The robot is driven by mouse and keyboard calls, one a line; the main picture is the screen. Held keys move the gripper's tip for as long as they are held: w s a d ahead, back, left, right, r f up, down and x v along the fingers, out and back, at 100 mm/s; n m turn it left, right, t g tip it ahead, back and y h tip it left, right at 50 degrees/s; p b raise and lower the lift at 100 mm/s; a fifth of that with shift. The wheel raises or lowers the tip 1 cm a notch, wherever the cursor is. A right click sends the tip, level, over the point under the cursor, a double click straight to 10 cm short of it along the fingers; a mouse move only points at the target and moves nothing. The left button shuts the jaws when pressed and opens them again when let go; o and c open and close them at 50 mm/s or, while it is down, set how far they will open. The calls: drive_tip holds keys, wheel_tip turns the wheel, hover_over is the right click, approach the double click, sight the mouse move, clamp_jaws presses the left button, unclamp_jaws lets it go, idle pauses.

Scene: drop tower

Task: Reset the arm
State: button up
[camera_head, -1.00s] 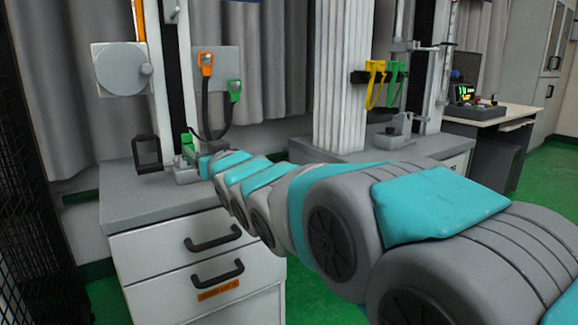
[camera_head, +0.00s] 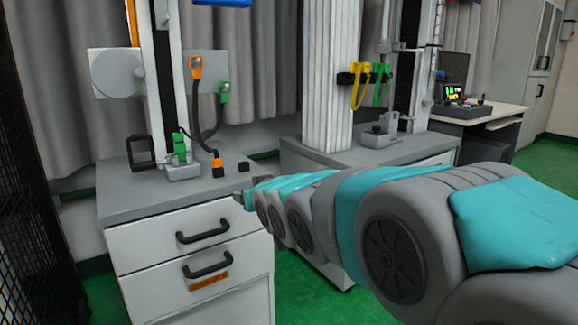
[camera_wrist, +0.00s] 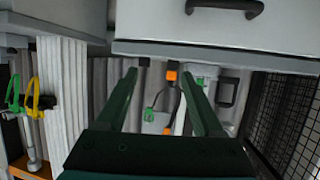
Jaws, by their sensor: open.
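My arm reaches in from the right in the head view. My gripper (camera_head: 240,198) is small there, just off the front right edge of the left cabinet's grey top (camera_head: 130,203). In the wrist view my gripper (camera_wrist: 160,76) shows two dark green fingers spread apart with nothing held between them. The fingers point towards the cabinet top and the things on it, and that view looks upside down.
On the cabinet top stand a grey block with a green connector (camera_head: 180,148), an orange-ended cable plug (camera_head: 217,164) and a black frame (camera_head: 141,152). Drawers with black handles (camera_head: 203,231) face forward. A black mesh fence (camera_head: 30,210) stands at left.

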drive_tip(key=s+d+f+m+g+h+p, duration=0.1)
drive_tip(key=s+d+f+g+h, duration=0.15)
drive_tip(key=s+d+f, duration=0.45)
drive_tip(key=s+d+f+m+g+h+p, duration=0.15)
drive_tip(key=s+d+f+g, duration=0.3)
drive_tip(key=s+d, duration=0.45)
drive_tip(key=s+d+f+g, duration=0.2)
drive_tip(key=s, duration=0.6)
drive_tip(key=s+d+f+m+g+h+p, duration=0.1)
drive_tip(key=s+d+f+g, duration=0.1)
drive_tip(key=s, duration=0.6)
drive_tip(key=s+d+f+m+g, duration=0.1)
drive_tip(key=s+d+f+g, duration=0.1)
drive_tip(key=s, duration=0.7)
drive_tip(key=shift+d+f+g, duration=0.15)
drive_tip(key=shift+d+g, duration=0.35)
drive_tip(key=shift+g, duration=0.3)
